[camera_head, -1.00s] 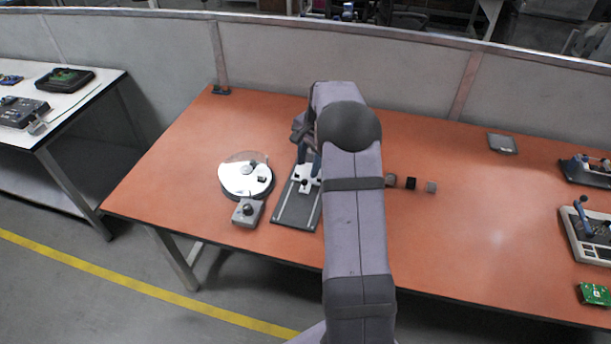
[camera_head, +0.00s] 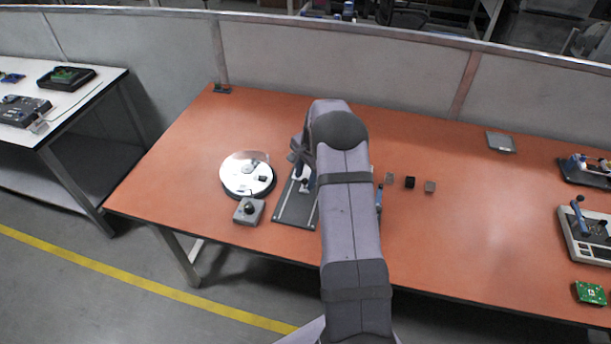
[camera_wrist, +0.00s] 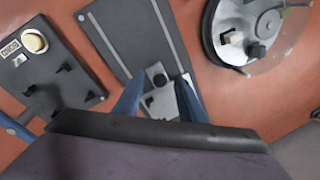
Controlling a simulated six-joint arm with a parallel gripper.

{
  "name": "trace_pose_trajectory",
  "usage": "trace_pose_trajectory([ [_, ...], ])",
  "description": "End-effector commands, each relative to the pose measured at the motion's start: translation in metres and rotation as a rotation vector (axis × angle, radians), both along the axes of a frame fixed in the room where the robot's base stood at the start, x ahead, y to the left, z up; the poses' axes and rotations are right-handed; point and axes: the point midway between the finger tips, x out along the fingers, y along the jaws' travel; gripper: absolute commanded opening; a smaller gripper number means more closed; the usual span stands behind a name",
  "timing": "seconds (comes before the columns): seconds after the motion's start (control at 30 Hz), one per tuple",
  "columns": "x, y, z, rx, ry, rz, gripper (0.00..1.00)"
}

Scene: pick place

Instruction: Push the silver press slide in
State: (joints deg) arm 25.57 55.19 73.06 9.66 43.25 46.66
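The silver press slide (camera_wrist: 163,102) is a small pale block with a dark round knob, on a dark grey base plate with two light rails (camera_wrist: 131,38). In the head view the base plate (camera_head: 294,212) lies left of my arm, and the slide is mostly hidden behind my gripper. My gripper (camera_wrist: 162,80) points down at the slide, its two blue fingers apart on either side of the knob. I cannot tell whether the fingers touch the slide. The gripper also shows in the head view (camera_head: 303,180).
A round white turntable (camera_head: 246,180) with a clear cover and a small grey button box (camera_head: 248,211) stand close left. Another dark fixture (camera_wrist: 55,75) lies on the other side of the slide. Small cubes (camera_head: 410,182) lie right of my arm. The table's right middle is clear.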

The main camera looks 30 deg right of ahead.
Motion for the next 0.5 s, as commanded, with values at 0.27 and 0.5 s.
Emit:
trace_pose_trajectory([
  [0.27, 0.0003, 0.0002, -0.001, 0.0, 0.0, 0.0, 0.32],
  [0.5, 0.0002, 0.0001, -0.0008, 0.0, 0.0, 0.0, 0.0],
])
